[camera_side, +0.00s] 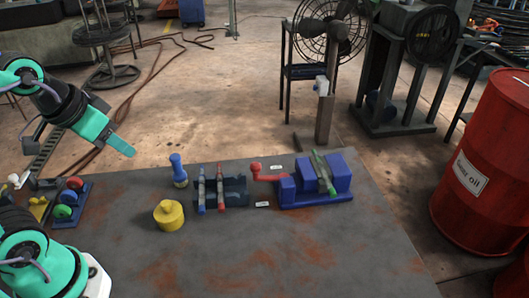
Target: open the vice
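The blue vice (342,173) stands at the back right of the table. Its red crank handle (264,174) sticks out on the left side. A green bar-like piece (328,183) lies across the top between the vice's blue blocks, tilted in the picture; whether the jaws press on it is hard to tell. My gripper (122,146) is in the air at the upper left, well away from the vice and its handle. Only one teal finger shows clearly, so its opening is not clear. I see nothing held in it.
Between my gripper and the vice stand a blue peg-like piece (178,170), a yellow knobbed weight (168,214) and a dark blue rack (235,190) with tools. A rack with coloured discs (66,210) is at the left. The table's front middle is clear.

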